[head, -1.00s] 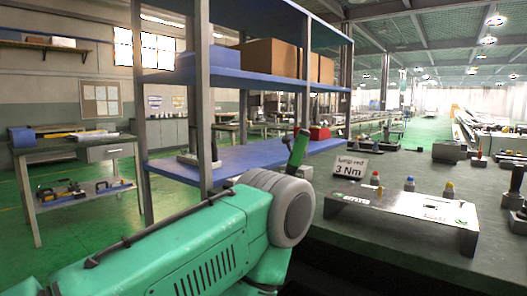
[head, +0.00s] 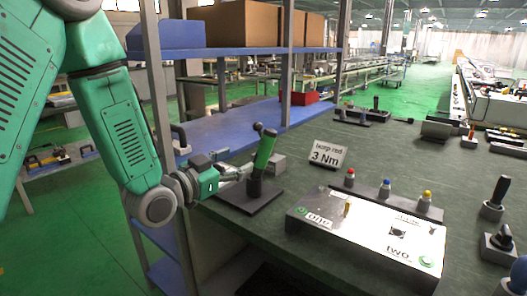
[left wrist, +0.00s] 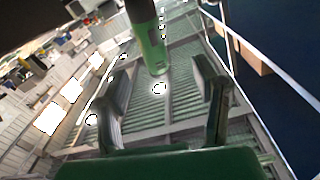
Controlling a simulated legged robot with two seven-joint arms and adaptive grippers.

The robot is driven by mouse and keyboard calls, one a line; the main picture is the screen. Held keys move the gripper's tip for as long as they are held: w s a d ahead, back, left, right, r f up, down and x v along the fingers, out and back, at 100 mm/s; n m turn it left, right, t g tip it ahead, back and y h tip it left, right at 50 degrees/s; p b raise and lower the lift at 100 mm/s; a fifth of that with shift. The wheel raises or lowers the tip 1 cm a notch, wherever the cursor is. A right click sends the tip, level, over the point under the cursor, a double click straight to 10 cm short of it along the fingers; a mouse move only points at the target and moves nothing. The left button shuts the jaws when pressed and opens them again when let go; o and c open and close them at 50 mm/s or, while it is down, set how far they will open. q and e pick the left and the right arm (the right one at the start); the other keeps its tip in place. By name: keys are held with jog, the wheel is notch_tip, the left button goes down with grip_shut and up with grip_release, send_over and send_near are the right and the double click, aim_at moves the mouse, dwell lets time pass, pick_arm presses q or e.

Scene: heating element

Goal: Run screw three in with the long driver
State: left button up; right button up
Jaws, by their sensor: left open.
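A driver with a green handle and black parts (head: 263,152) stands nearly upright, slightly tilted, on a dark base (head: 245,198) at the bench's left edge. My left gripper (head: 243,173) is beside its handle, coming from the left. In the left wrist view the fingers (left wrist: 160,100) are apart, and the green driver handle (left wrist: 151,42) lies ahead in the gap between them. Contact cannot be seen. A white-topped panel (head: 330,229) marked "one" and "two" sits on the bench with a small brass-coloured peg (head: 347,209) near "one". I cannot make out a screw three. My right gripper is not in view.
A "3 Nm" sign (head: 327,155) stands near the driver. Black-handled tools (head: 494,207) stand at right. Blue shelving (head: 225,125) is close on the left.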

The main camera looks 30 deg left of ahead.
aim_at(260, 151)
pick_arm(q)
jog(key=w, duration=0.2)
jog(key=w+d, duration=0.1)
jog(key=w, duration=0.1)
jog(key=shift+d, duration=0.2)
jog(key=w, duration=0.3)
jog(key=w+b, duration=0.1)
jog(key=w, duration=0.1)
jog(key=shift+w+d, duration=0.2)
jog(key=shift+d, duration=0.05)
jog(key=shift+w+d, duration=0.1)
jog(key=shift+d+r, duration=0.15)
jog(key=shift+d, duration=0.05)
jog(key=shift+a, duration=0.1)
grip_shut()
